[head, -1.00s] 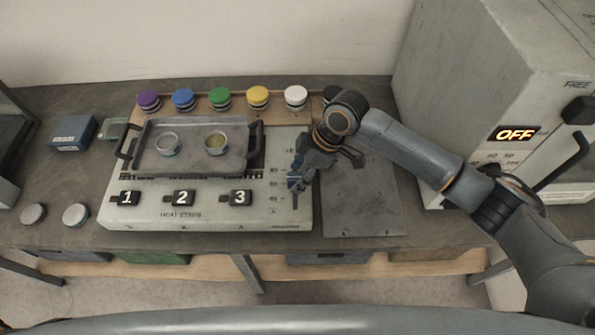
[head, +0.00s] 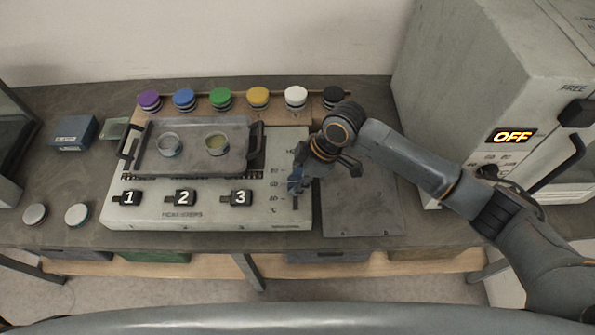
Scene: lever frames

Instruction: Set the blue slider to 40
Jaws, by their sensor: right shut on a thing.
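The blue slider (head: 294,185) sits in a slot at the right end of the pale heat-strip panel (head: 205,213). Its blue part is partly hidden by my right gripper (head: 297,182), which is shut on it. The slot's lower part shows below the slider. Scale marks (head: 274,185) run along the slot's left side, too small to read surely; the slider is beside the middle to lower marks. My left gripper is not in view.
A tray (head: 190,128) with two small dishes lies on the panel, above switches 1, 2 and 3. A dark plate (head: 362,212) lies right of the panel. A large cabinet (head: 455,90) reading OFF stands at right.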

